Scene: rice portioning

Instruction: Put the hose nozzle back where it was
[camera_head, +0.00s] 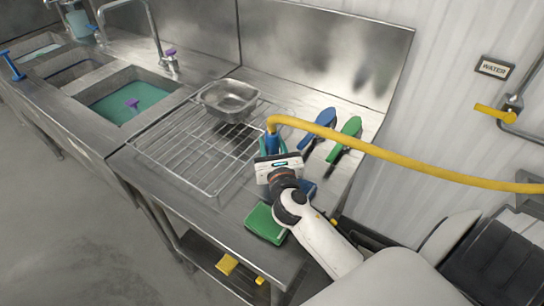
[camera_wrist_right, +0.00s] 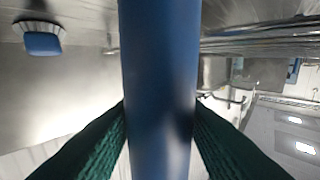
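The hose nozzle (camera_head: 272,143) is blue, with the yellow hose (camera_head: 400,158) running from its top to the right edge of the head view. My right gripper (camera_head: 272,152) stands over the right end of the steel counter. In the right wrist view the blue nozzle (camera_wrist_right: 158,90) fills the middle, and the green fingers of my right gripper (camera_wrist_right: 160,125) press on it from both sides. The gripper is shut on the nozzle, which looks upright. The nozzle's lower end is hidden in the head view. My left gripper is not in view.
A wire rack (camera_head: 190,150) with a steel pan (camera_head: 228,97) lies left of the nozzle. A blue brush (camera_head: 318,127) and a green brush (camera_head: 348,133) lie right of it. A green block (camera_head: 266,224) is at the front edge. A yellow-handled water valve (camera_head: 495,114) is on the wall.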

